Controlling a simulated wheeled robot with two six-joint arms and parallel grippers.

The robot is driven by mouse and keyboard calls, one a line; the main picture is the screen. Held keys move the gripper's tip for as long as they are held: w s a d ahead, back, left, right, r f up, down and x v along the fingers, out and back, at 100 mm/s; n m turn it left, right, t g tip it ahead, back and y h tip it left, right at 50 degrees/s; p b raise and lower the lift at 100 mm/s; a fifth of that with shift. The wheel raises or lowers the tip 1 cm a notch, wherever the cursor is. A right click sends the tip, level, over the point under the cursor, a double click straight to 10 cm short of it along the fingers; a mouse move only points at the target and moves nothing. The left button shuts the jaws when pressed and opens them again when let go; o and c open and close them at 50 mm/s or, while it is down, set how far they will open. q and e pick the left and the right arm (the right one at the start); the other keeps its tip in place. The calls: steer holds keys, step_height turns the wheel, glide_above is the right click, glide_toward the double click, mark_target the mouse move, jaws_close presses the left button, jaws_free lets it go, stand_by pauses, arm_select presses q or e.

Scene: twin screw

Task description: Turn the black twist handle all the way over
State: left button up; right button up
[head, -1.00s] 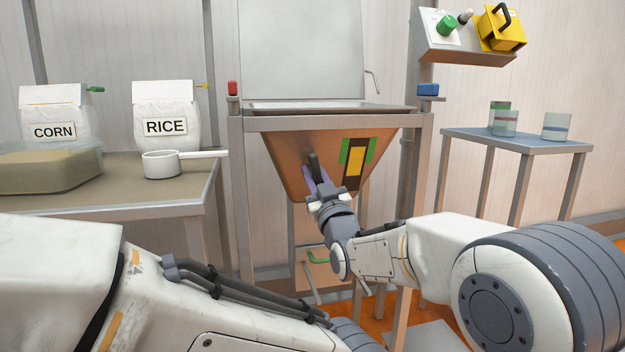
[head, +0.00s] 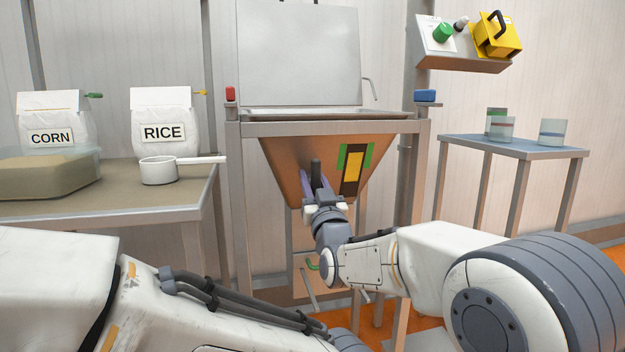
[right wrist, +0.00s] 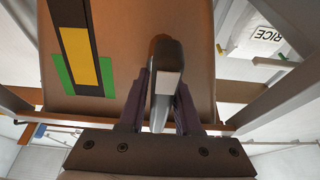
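The black twist handle (head: 316,173) stands out from the front of the copper-brown hopper (head: 285,160), left of the yellow-and-black strip. My right gripper (head: 317,188) reaches it from below, with one purple finger on each side. In the right wrist view, the handle (right wrist: 166,78) lies between the two fingers of my right gripper (right wrist: 166,88), which appear closed against its sides. The handle points nearly straight up in the head view. My left arm crosses the lower left of the head view; its gripper is outside the frame.
A green-handled lever (head: 312,265) sits below the hopper. The left table (head: 200,190) holds a corn bag (head: 50,115), a rice bag (head: 165,118) and a white scoop (head: 160,171). A yellow box (head: 497,38) is at upper right; cups stand on the blue-topped table (head: 510,150).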

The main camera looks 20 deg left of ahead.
steer(key=shift+o, duration=0.6)
steer(key=shift+s, duration=0.1)
steer(key=p+v, duration=0.2)
steer(key=v, duration=0.8)
steer(key=shift+d+f, duration=0.15)
